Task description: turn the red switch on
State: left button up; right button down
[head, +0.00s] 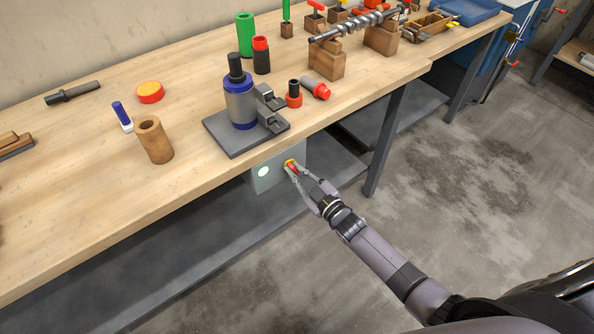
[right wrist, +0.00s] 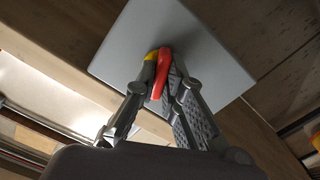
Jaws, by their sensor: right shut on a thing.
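The red switch (head: 292,168) with a yellow base is on the front of a grey box (head: 271,183) mounted under the table's front edge. A pale green round light (head: 263,171) is on the same face, left of the switch. My right gripper (head: 296,172) is at the switch, its fingers closed around the red handle. In the right wrist view the red handle (right wrist: 162,72) lies between the fingertips of my right gripper (right wrist: 160,80), with the yellow base (right wrist: 151,55) behind it. My left gripper is not in view.
The wooden workbench (head: 200,190) stands above the box. On it are a grey and blue device on a plate (head: 225,139), a wooden cylinder (head: 155,142) and several tools. A dark lower shelf (head: 200,262) runs beneath. The concrete floor (head: 480,170) at right is clear.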

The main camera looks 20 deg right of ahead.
jog(key=m, duration=0.5)
jog(key=shift+f, duration=0.1)
dwell(0.7)
jog(key=c, duration=1.7)
grip_release()
jog(key=shift+s, duration=0.1)
jog(key=v, duration=1.2)
